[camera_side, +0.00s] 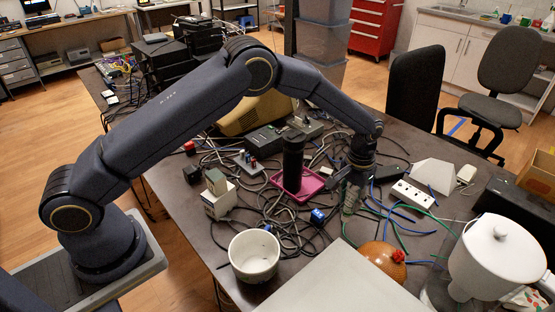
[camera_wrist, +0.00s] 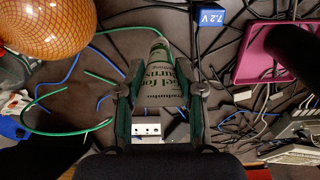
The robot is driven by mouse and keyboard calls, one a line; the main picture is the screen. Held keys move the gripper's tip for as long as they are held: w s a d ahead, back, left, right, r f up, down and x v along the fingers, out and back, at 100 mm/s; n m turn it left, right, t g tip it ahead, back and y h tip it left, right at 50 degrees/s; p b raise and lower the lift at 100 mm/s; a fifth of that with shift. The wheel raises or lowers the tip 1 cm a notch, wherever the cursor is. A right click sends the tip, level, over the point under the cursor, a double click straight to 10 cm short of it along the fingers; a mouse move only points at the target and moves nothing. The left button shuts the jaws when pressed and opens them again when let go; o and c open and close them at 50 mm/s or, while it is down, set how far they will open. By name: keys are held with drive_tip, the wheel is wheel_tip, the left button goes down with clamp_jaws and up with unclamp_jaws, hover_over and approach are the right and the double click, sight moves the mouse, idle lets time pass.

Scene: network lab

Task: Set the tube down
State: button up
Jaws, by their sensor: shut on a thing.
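The tube (camera_wrist: 160,76), pale grey-green with dark green printing, is gripped between the two fingers of my gripper (camera_wrist: 160,92) in the wrist view. Its narrow end points away from the wrist. In the side view my gripper (camera_side: 352,186) points down over the right half of the dark table (camera_side: 225,275). The tube is small and largely hidden by the fingers there. I cannot tell whether its lower end touches the table.
An orange ball-like object (camera_side: 382,262) and white power strip (camera_side: 413,194) lie nearby. A tall black cylinder (camera_side: 292,165) stands at the magenta tray (camera_side: 313,190). A blue box (camera_side: 318,216), white pot (camera_side: 254,256) and white-lidded jug (camera_side: 497,250) stand around. Cables cover much of the table.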

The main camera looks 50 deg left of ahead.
drive_tip(key=shift+w+d+f, duration=0.15)
drive_tip(key=shift+w+f, duration=0.35)
drive_tip(key=shift+f, duration=0.6)
drive_tip(key=shift+w+d+f, duration=0.1)
drive_tip(key=shift+w+f, duration=0.4)
drive_tip(key=shift+f, duration=0.6)
drive_tip(key=shift+w+d+f, duration=0.15)
drive_tip(key=shift+w+f, duration=0.35)
drive_tip(key=shift+f, duration=0.6)
drive_tip(key=shift+f, duration=0.1)
drive_tip(key=o, duration=1)
drive_tip(key=shift+o, duration=0.2)
